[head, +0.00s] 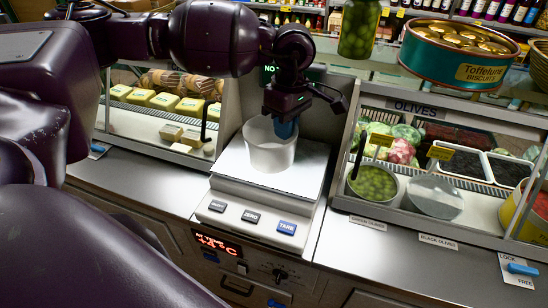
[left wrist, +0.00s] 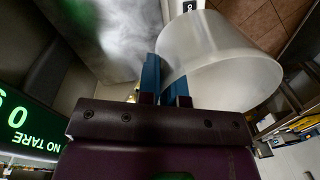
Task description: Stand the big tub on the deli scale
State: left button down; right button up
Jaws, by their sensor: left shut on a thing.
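The big tub (head: 270,150) is white, round and open at the top. It is upright over the middle of the deli scale's pale plate (head: 305,178); I cannot tell whether its base touches the plate. My left gripper (head: 285,124) is shut on the tub's rim from above, at its back right side. In the left wrist view the blue fingers (left wrist: 168,82) pinch the rim of the tub (left wrist: 230,62). The scale's green display (left wrist: 22,122) shows a 0 and NO TARE. My right gripper is not in view.
The scale's button panel (head: 252,219) faces the front. A cheese case (head: 160,105) stands left of the scale and an olive case (head: 440,160) right. A biscuit tin (head: 460,55) and a jar (head: 358,28) stand above the olive case. The front right counter is mostly clear.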

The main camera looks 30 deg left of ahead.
pick_arm(q)
jog(key=n, duration=0.2)
jog(key=a+n, duration=0.1)
jog(key=n, duration=0.1)
jog(key=shift+w+a+r, duration=0.1)
jog(key=shift+r, duration=0.25)
jog(key=a+r+n, duration=0.1)
jog(key=a+n, duration=0.1)
jog(key=n, duration=0.4)
notch_tip(320, 180, up, 5)
jog(key=n+t+b, duration=0.1)
jog(key=n+t, duration=0.1)
jog(key=n, duration=2.5)
send_over(251, 171)
jog(key=f, duration=1.5)
jog(key=shift+s+f, duration=0.2)
jog(key=shift+f, duration=0.15)
notch_tip(251, 171, down, 4)
jog(key=shift+r, duration=0.2)
jog(key=shift+f, duration=0.3)
